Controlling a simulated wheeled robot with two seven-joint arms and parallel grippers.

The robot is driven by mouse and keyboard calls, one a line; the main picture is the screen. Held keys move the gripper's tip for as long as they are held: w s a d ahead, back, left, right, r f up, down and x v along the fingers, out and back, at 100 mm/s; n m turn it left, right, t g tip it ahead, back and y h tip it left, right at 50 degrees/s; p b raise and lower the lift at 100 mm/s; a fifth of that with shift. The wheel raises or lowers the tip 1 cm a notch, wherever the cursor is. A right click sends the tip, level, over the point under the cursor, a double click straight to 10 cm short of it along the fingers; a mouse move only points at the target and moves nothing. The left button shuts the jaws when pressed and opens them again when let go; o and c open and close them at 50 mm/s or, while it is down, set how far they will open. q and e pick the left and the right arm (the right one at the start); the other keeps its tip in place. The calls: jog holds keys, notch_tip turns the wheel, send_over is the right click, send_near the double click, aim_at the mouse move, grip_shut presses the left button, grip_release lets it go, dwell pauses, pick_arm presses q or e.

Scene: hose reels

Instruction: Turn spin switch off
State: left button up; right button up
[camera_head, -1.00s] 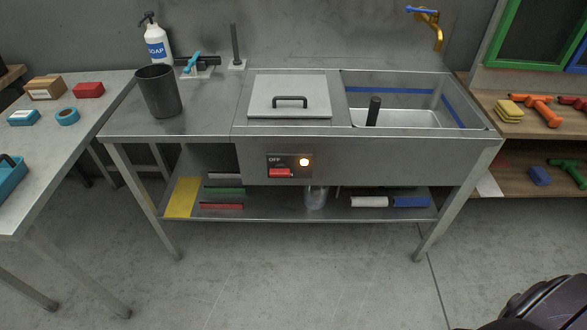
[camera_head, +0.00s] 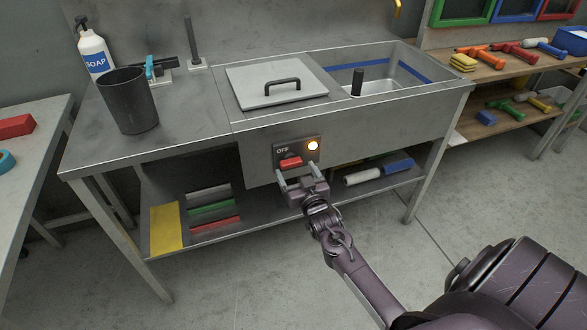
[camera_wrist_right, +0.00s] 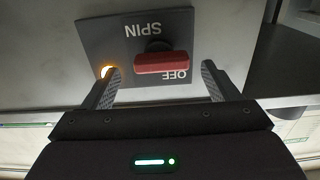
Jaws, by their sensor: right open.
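The spin switch is a red handle (camera_head: 291,161) on a dark panel (camera_head: 309,142) on the front of the steel sink unit. The word OFF shows left of a lit orange lamp (camera_head: 313,146). In the right wrist view the handle (camera_wrist_right: 161,63) appears upside down, lying level, with SPIN and OFF lettered on the panel. My right gripper (camera_head: 298,174) is open in front of the panel, just below the handle. In the wrist view its fingers (camera_wrist_right: 160,78) stand on either side of the handle, apart from it. My left gripper is not in view.
A lidded steel cover (camera_head: 277,86) and a sink basin (camera_head: 375,80) are in the top. A dark bin (camera_head: 128,100) and a soap bottle (camera_head: 94,52) stand at left. Colored pieces lie on the lower shelf (camera_head: 225,232). Tool shelves stand at right.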

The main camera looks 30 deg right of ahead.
aim_at(290, 162)
jog(key=shift+x, duration=1.4)
jog(key=shift+a, duration=0.1)
jog(key=c, duration=1)
